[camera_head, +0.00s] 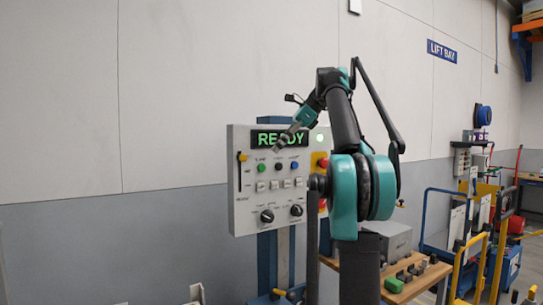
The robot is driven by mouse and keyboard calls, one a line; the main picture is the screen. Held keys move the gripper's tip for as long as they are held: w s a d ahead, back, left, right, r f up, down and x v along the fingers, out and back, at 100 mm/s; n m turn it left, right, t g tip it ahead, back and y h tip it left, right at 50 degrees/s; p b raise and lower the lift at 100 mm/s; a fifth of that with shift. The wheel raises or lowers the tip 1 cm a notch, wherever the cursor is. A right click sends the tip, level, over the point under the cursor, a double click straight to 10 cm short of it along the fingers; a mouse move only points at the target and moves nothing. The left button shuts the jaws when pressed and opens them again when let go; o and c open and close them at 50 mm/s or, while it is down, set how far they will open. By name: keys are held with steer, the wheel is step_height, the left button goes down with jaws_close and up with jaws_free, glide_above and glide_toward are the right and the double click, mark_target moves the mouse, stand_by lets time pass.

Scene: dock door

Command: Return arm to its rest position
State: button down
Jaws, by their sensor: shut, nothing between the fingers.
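My arm stands raised in the middle of the head view, in front of the right part of a control panel. My gripper (281,146) hangs at the arm's left end, in front of the panel's upper part, and is shut with nothing in it. I cannot tell its exact distance from the panel. The grey control panel (244,217) has a display (266,138) with green letters that read READY, partly covered by my gripper. Below it are coloured buttons, a row of switches, two black knobs and a slider (241,170) on the left side.
The panel stands on a blue post (267,262). A wooden bench (428,278) with a grey case (392,238) and small dark blocks is to the right, partly behind my arm. Blue and yellow carts (510,262) stand further right. The wall on the left is bare.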

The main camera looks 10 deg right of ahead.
steer(key=s+f+n+t+h, duration=0.15)
steer(key=f+n, duration=0.35)
steer(key=f, duration=1)
steer(key=s+f+n+h, duration=0.3)
steer(key=f+n, duration=0.1)
steer(key=f, duration=1.1)
steer(key=s+f+n+t+h, duration=0.1)
steer(key=s+f+n, duration=0.4)
steer(key=s+f, duration=0.6)
steer(key=s+d+f+n+t+h, duration=0.1)
steer(key=s+f+n, duration=0.4)
steer(key=s+f, duration=0.6)
step_height(320, 180, down, 6)
steer(key=shift+s+f+h, duration=0.1)
steer(key=shift+s+h, duration=0.2)
steer(key=shift+h, duration=0.55)
